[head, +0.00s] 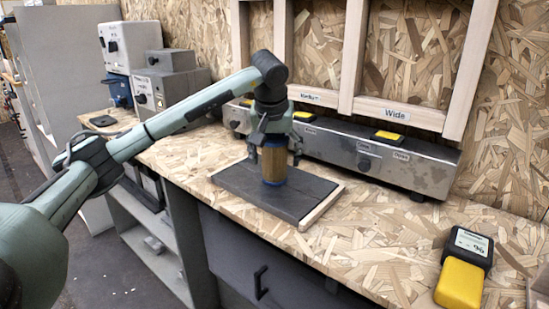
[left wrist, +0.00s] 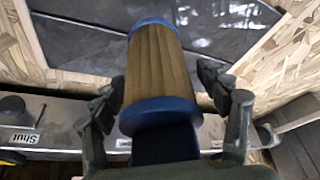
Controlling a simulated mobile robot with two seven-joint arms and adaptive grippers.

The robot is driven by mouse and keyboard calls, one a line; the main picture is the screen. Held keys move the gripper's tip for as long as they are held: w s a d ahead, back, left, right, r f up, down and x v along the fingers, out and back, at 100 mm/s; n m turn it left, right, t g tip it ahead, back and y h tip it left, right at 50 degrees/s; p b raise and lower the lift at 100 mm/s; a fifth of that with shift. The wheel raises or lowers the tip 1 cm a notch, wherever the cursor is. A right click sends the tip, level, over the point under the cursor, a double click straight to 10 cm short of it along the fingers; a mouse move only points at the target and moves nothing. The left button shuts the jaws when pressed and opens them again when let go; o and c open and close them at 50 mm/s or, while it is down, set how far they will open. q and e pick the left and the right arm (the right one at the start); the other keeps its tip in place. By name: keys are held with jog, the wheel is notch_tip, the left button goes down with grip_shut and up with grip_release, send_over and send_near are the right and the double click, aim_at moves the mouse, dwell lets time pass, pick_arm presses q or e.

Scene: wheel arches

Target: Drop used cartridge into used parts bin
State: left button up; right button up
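The cartridge (head: 274,167), a brown pleated cylinder with blue end caps, stands upright on a dark board (head: 240,185) with a light wooden edge. My left gripper (head: 273,151) is above it with its fingers reaching down on both sides of its upper part. In the left wrist view the cartridge (left wrist: 160,70) lies between the two fingers of the left gripper (left wrist: 161,80). A narrow gap seems to show on each side, so the fingers look open around it. My right gripper is not in view. I cannot make out a used parts bin.
A long metal unit (head: 335,145) with knobs and yellow pieces runs along the wall behind the board. Wooden frame posts (head: 354,50) rise behind it. A black and yellow meter (head: 463,265) lies at the right. Grey boxes (head: 170,80) stand at the left.

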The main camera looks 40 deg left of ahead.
pick_arm(q)
jog(key=c, duration=1.4)
